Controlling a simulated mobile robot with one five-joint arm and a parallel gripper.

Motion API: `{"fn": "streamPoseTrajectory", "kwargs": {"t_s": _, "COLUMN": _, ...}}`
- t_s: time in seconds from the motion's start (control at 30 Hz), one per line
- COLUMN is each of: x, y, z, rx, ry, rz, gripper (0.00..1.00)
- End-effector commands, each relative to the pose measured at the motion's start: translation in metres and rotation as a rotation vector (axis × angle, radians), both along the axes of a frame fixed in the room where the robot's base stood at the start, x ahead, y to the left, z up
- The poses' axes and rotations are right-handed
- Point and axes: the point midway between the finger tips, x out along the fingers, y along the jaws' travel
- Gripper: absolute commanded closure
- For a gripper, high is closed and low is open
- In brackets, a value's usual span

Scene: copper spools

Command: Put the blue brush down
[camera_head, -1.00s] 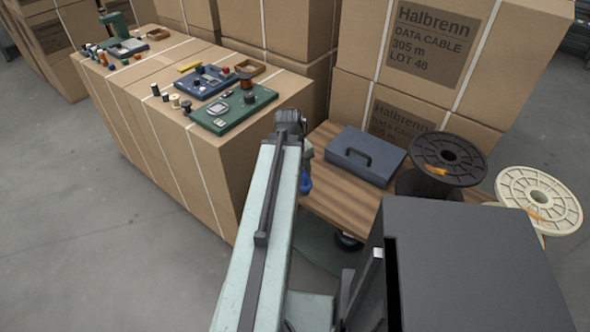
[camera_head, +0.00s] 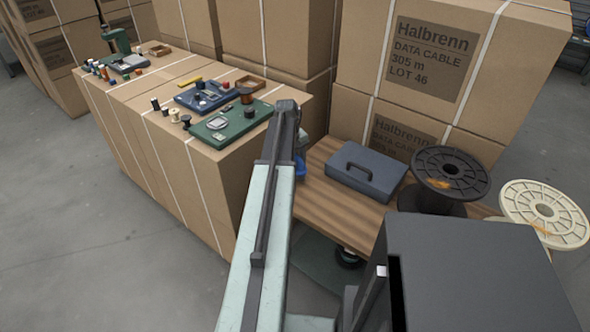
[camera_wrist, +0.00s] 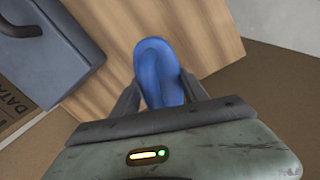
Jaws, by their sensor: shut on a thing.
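The blue brush (camera_wrist: 155,68) is between the two fingers of my gripper (camera_wrist: 160,92), which is shut on it. In the wrist view it hangs in front of a wooden board top (camera_wrist: 205,35); I cannot tell whether it touches the wood. In the head view a bit of the blue brush (camera_head: 300,166) shows beside the end of my arm, at the left end of the wooden top (camera_head: 325,205). My arm hides most of the gripper there.
A blue-grey cash box (camera_head: 366,175) stands on the wooden top; it also shows in the wrist view (camera_wrist: 45,55). A black spool (camera_head: 450,172) and a cream spool (camera_head: 545,210) are at the right. Cartons (camera_head: 200,185) at the left carry a green board (camera_head: 232,128) and small items.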

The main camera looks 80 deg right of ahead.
Motion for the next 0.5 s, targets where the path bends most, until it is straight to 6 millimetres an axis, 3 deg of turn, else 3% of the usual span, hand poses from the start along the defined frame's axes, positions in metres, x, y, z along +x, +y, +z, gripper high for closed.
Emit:
{"fn": "streamPoseTrajectory", "kwargs": {"t_s": 0.03, "x": 0.000, "y": 0.001, "z": -0.021, "rx": 0.000, "ry": 0.000, "rz": 0.000, "gripper": 0.93}}
{"fn": "streamPoseTrajectory", "kwargs": {"t_s": 0.1, "x": 0.000, "y": 0.001, "z": -0.030, "rx": 0.000, "ry": 0.000, "rz": 0.000, "gripper": 0.93}}
{"fn": "streamPoseTrajectory", "kwargs": {"t_s": 0.47, "x": 0.000, "y": 0.001, "z": -0.030, "rx": 0.000, "ry": 0.000, "rz": 0.001, "gripper": 0.93}}
{"fn": "streamPoseTrajectory", "kwargs": {"t_s": 0.5, "x": 0.000, "y": 0.001, "z": -0.030, "rx": 0.000, "ry": 0.000, "rz": 0.001, "gripper": 0.46}}
